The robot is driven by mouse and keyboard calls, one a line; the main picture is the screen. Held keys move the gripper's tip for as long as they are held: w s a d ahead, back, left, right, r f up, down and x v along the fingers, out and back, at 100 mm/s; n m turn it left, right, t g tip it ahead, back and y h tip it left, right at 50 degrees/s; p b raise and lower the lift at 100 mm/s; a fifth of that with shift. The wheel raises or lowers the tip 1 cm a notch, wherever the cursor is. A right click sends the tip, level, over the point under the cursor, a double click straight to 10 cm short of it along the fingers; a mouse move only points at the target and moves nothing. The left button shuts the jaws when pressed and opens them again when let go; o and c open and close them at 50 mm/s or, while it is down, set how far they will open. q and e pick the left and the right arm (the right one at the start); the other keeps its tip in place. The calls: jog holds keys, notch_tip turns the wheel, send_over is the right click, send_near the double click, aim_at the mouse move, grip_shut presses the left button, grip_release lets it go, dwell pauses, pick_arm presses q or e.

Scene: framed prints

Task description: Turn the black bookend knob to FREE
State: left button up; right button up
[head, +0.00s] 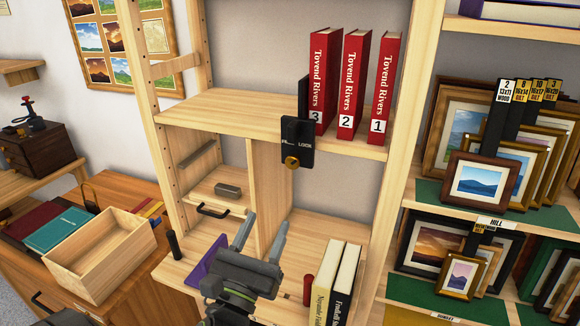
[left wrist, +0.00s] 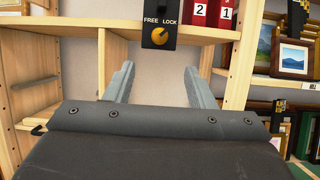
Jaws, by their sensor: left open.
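The black bookend (head: 298,142) hangs over the front edge of the upper shelf, against the red volumes. Its front plate carries a round brass-coloured knob (head: 291,162) below a LOCK label; the left wrist view shows FREE at left and LOCK at right above the knob (left wrist: 159,35). The knob's slot or pointer looks tilted toward the upper right, on the LOCK side. My left gripper (head: 262,234) is open and empty, below and in front of the knob, not touching it. In the left wrist view its fingers (left wrist: 160,85) stand apart with the knob beyond and above them.
Red volumes (head: 352,85) numbered 3, 2, 1 stand on the upper shelf (head: 220,108). A vertical divider (head: 267,190) stands below it. Cream books (head: 345,285) stand at lower right. Framed prints (head: 482,180) fill racks at right. An open wooden box (head: 100,255) sits at left.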

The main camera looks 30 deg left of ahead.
aim_at(292, 166)
pick_arm(q)
jog(key=p+x, duration=0.2)
jog(key=x, duration=1.2)
jog(key=shift+w+a+p, duration=0.15)
jog(key=shift+p, duration=0.15)
jog(key=c, duration=1)
jog(key=shift+o, duration=0.2)
